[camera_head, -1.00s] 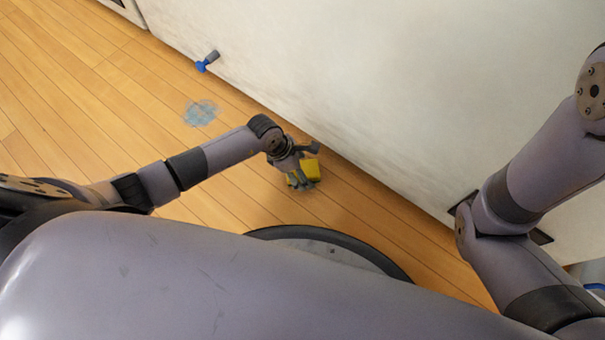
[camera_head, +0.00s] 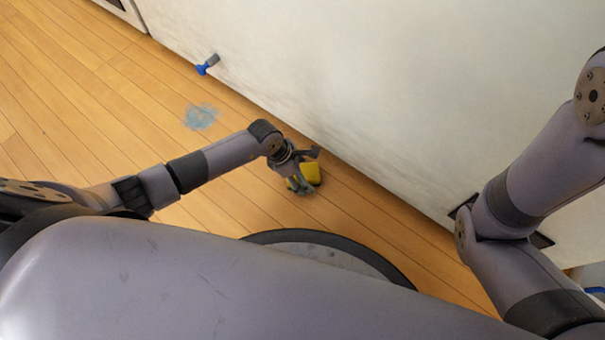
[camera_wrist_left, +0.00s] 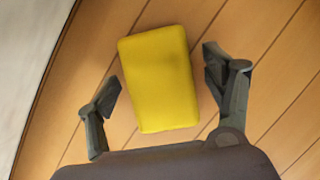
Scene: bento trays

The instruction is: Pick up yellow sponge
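The yellow sponge (camera_head: 311,171) lies on the wooden floor close to the white cabinet wall. In the left wrist view the sponge (camera_wrist_left: 159,80) is a yellow rounded block, and its near end lies between my left gripper's two fingers (camera_wrist_left: 165,92). There is a gap on both sides, so the fingers are open and do not touch it. In the head view my left gripper (camera_head: 303,172) is at the sponge and partly covers it. My right gripper is out of the picture; only my right arm's links show.
A blue-headed brush-like object (camera_head: 206,65) lies on the floor against the white cabinet wall (camera_head: 350,90). A bluish stain (camera_head: 200,117) marks the floor left of my left gripper. The wall limits room beyond the sponge; floor to the left is clear.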

